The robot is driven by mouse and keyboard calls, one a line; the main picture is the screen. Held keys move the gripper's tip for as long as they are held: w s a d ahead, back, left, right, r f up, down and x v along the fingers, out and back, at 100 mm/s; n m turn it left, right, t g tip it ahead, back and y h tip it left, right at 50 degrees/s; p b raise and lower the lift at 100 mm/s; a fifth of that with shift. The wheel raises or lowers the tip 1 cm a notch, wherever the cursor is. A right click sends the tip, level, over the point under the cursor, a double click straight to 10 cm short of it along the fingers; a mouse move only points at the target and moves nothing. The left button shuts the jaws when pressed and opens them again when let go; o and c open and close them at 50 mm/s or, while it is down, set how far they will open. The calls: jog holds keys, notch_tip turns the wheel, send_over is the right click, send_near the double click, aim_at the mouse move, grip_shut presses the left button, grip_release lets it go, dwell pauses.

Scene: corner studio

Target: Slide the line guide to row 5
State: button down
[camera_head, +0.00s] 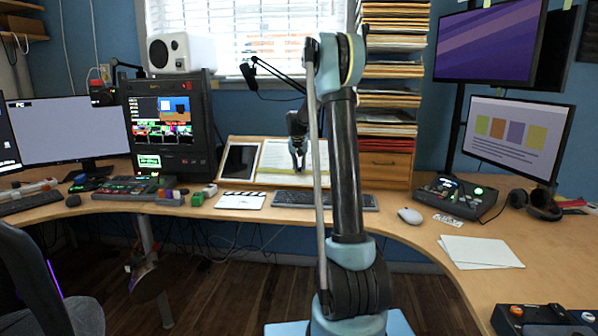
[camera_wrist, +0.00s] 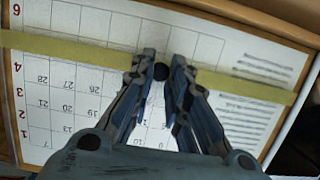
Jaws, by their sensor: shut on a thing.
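The line guide (camera_wrist: 85,52) is a yellow strip lying slantwise across a white printed sheet (camera_wrist: 70,95) in the wrist view. Row numbers 1 to 4 and 6 show upside down down the sheet's left side. The strip's left end lies between 4 and 6 and covers the place of the 5. My gripper (camera_wrist: 160,72) is shut on the guide's dark round knob (camera_wrist: 161,71), near the strip's middle.
A tablet-like panel (camera_head: 239,162) leans left of the sheet. A keyboard (camera_head: 291,199) and a white clapper-like board (camera_head: 240,201) lie in front. A tall paper stack (camera_head: 390,70) stands to the right. A mouse (camera_head: 410,215) lies on the desk.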

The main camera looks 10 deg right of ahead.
jog(key=c, duration=1.5)
grip_release()
jog(key=v, duration=1.2)
jog(key=shift+s, duration=0.1)
